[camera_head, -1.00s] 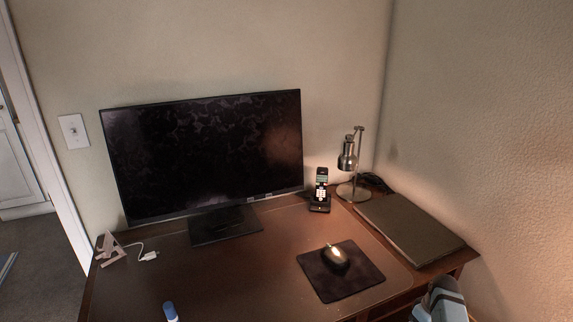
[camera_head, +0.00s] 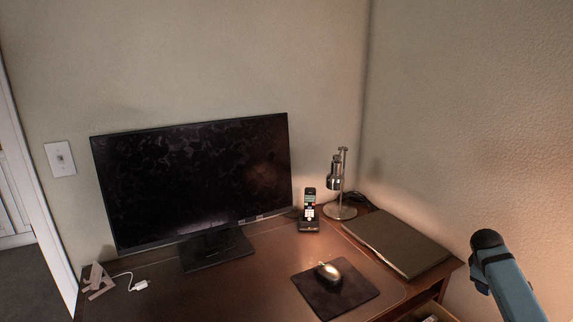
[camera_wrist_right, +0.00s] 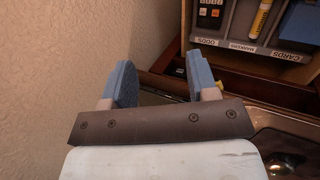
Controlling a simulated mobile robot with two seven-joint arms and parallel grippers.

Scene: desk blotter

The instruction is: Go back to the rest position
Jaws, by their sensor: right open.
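My right gripper (camera_wrist_right: 162,82) shows in the right wrist view with its two blue fingers spread apart. The space between the fingers looks empty, with the wall and the dark desk edge behind it. In the head view a blue length of my right arm (camera_head: 507,280) rises at the lower right, beside the wall and right of the desk. My right gripper's fingers cannot be made out there. My left gripper is in neither current view.
An open drawer organizer has compartments labelled ODDS, MARKERS and CARDS (camera_wrist_right: 286,55), holding a dark keypad device (camera_wrist_right: 210,14) and a yellow marker (camera_wrist_right: 260,18). The desk (camera_head: 215,290) carries a monitor (camera_head: 190,180), phone (camera_head: 309,210), lamp (camera_head: 336,183), mouse (camera_head: 328,277) and dark folder (camera_head: 397,243).

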